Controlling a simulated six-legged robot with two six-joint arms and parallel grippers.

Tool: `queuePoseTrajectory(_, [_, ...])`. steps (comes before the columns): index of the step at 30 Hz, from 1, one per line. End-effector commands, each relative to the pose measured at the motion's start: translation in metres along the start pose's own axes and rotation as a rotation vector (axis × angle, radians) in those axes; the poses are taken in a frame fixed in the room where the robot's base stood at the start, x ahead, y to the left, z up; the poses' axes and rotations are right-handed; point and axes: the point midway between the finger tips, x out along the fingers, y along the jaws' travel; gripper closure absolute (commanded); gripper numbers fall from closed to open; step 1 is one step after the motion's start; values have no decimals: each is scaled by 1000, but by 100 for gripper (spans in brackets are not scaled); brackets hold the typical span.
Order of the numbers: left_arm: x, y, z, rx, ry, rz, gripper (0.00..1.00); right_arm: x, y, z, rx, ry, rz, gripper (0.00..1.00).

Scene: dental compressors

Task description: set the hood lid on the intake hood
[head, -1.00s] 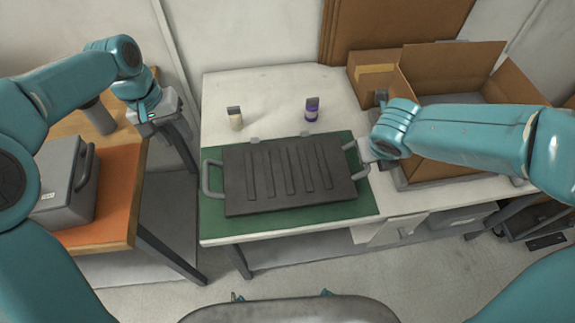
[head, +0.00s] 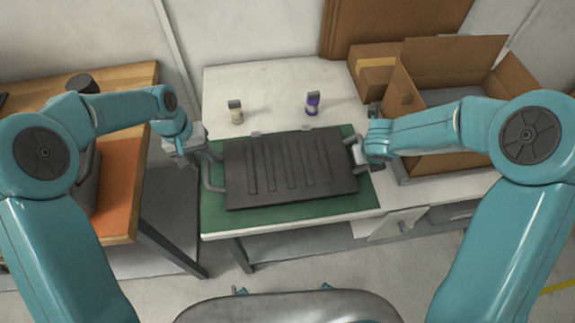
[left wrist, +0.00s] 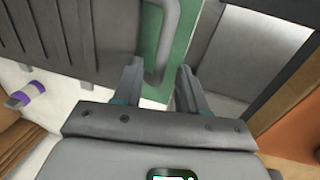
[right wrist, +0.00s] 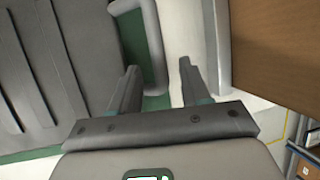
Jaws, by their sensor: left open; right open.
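The hood lid (head: 290,172), a dark grey ribbed panel, lies flat on a green mat with a grey loop handle at each short side. My left gripper (head: 203,158) is open at the left handle (head: 212,177). In the left wrist view (left wrist: 160,80) one end of this handle shows between the spread fingers. My right gripper (head: 358,152) is open at the right handle. In the right wrist view (right wrist: 158,78) that handle (right wrist: 151,45) reaches toward the gap between the fingers. I cannot tell whether either handle is touched. I cannot surely identify the intake hood.
The green mat (head: 270,218) lies on a white table (head: 275,90). An open cardboard box (head: 452,62) is at right. An orange-topped side table (head: 122,190) stands at left, with a gap between the tables.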

Motion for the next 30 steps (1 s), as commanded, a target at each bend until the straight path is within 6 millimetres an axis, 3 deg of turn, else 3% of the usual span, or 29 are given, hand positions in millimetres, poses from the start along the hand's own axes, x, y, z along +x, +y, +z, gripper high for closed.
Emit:
queuePoseTrajectory(7, [33, 0, 0, 0, -2, 0, 58, 32, 0, 0, 0, 1, 0, 53])
queuePoseTrajectory(19, [40, 0, 0, 0, 0, 0, 58, 40, 0, 0, 0, 0, 0, 53])
queuePoseTrajectory(20, [40, 0, 0, 0, 0, 0, 62, 40, 0, 0, 0, 0, 0, 57])
queuePoseTrajectory(23, [40, 0, 0, 0, 0, 0, 94, 39, 0, 0, 0, 0, 0, 89])
queuePoseTrajectory(24, [40, 0, 0, 0, 0, 0, 100, 39, 0, 0, 0, 0, 0, 100])
queuePoseTrajectory(30, [39, 0, 0, 0, 0, 0, 100, 39, 0, -1, -1, 1, -1, 100])
